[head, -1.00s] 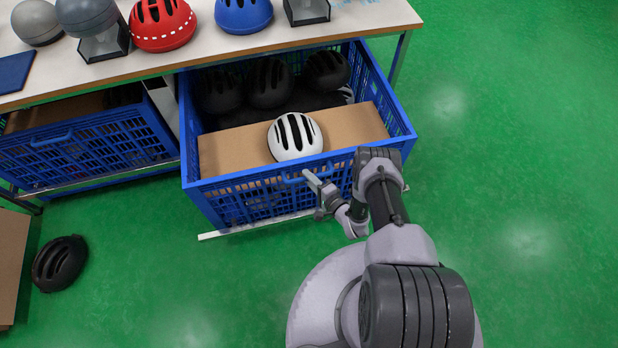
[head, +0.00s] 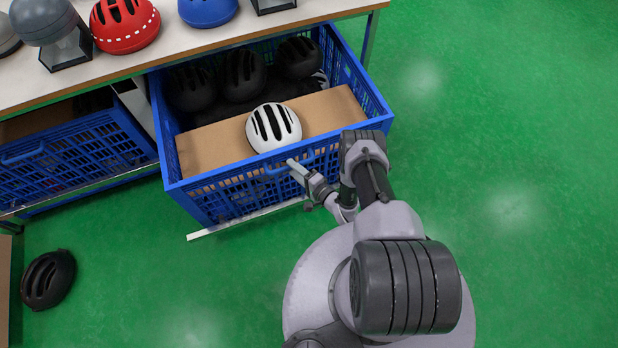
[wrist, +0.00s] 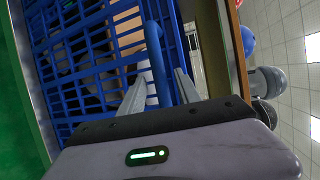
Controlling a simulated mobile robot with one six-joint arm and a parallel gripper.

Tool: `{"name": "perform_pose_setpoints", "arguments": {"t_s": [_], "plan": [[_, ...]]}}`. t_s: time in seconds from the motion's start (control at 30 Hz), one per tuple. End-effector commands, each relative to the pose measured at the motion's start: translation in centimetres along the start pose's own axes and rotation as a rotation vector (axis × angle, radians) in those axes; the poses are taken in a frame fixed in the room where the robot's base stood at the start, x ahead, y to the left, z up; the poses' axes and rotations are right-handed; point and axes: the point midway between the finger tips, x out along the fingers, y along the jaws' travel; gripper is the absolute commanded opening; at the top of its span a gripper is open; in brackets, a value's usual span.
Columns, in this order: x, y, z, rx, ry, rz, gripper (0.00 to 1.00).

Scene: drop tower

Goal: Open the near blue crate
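The near blue crate (head: 232,192) stands far out from under the table, its top open. It holds a white helmet (head: 273,128) on a brown cardboard sheet, with several black helmets behind. Its blue front handle (head: 268,171) is at the top of the front wall. My gripper (head: 292,164) is at the handle's right part. In the wrist view, the handle bar (wrist: 157,62) passes between the two fingers of my gripper (wrist: 160,82). The fingers stand apart, with a gap beside the bar. Whether a finger touches it is unclear.
A second blue crate (head: 75,155) sits under the table (head: 165,50) at left. Helmets, including a red one (head: 125,25), stand on the tabletop. A black helmet (head: 48,279) lies on the green floor. The floor at right is clear.

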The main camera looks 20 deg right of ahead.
Motion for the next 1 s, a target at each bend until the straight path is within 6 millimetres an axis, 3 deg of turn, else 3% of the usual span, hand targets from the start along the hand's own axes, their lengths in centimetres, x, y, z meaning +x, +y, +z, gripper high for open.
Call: {"name": "perform_pose_setpoints", "arguments": {"t_s": [0.3,0.5,0.67,1.0], "plan": [[-10.1,-0.5,-0.1,0.007,0.010,-0.001,0.40],[-14.4,-0.1,-0.1,0.004,0.007,0.000,0.40],[-15.6,-0.1,0.0,0.002,0.002,-0.001,0.40],[-15.6,-0.1,0.1,0.002,0.000,0.000,0.40]]}}
